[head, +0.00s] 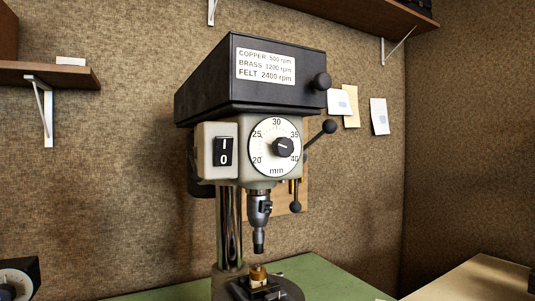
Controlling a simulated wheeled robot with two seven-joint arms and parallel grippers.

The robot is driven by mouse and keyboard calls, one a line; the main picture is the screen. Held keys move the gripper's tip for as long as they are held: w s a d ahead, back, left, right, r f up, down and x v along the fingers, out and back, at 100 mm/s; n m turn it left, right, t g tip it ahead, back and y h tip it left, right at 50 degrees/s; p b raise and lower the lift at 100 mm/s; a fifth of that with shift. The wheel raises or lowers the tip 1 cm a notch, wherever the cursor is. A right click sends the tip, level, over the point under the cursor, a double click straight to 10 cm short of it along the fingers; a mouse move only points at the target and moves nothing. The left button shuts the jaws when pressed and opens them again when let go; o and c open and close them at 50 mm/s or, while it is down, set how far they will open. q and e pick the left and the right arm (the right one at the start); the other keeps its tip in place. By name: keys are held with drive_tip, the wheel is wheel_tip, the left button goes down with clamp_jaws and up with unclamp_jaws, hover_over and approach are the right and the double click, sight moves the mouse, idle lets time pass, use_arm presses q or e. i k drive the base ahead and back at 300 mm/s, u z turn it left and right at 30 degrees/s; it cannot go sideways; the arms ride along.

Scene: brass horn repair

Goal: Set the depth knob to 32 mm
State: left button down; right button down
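The depth knob (283,147) is a small black knob on a round white dial (262,150) on the front of a drill press. The dial is marked 20, 25, 30, 35 and 40, with "mm" at the bottom. A faint light line on the knob seems to point right, roughly between 35 and 40; the exact reading is too small to tell. Neither of my grippers is in view, and nothing touches the knob.
A black-and-white rocker switch (223,151) sits left of the dial. A black-knobbed lever (329,127) sticks out on the right. A brass piece (258,274) stands under the chuck (259,207). A speed label (266,67) is on the black head. The green bench (335,277) is partly clear.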

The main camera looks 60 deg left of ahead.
sight(283, 146)
drive_tip(key=u, duration=0.1)
drive_tip(key=k, duration=1.1)
drive_tip(key=u, duration=2.05)
